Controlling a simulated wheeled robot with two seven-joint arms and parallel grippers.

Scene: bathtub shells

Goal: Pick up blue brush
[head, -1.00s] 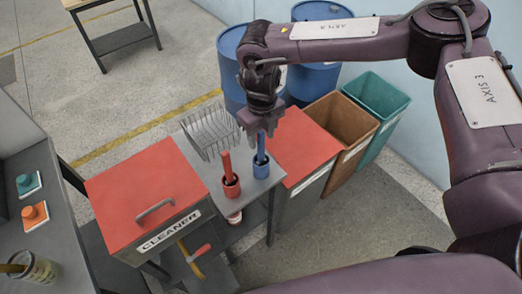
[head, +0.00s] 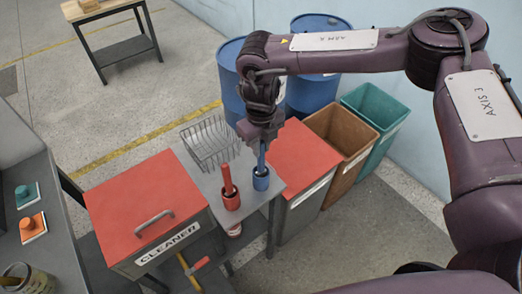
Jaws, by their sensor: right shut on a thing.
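The blue brush (head: 262,158) stands upright with its lower end in a blue cup (head: 261,180) on the grey table (head: 212,172). My right gripper (head: 261,140) comes down from above and is shut on the top of the brush handle. The brush's lower end is hidden inside the cup. A red brush (head: 227,179) stands in a red cup (head: 231,200) just left of the blue one. My left gripper is out of view.
A wire basket (head: 211,143) sits behind the cups. A red-topped cleaner box (head: 140,205) is on the left and a red-lidded bin (head: 299,160) on the right. Blue barrels (head: 317,95), a brown bin (head: 342,130) and a teal bin (head: 375,108) stand behind.

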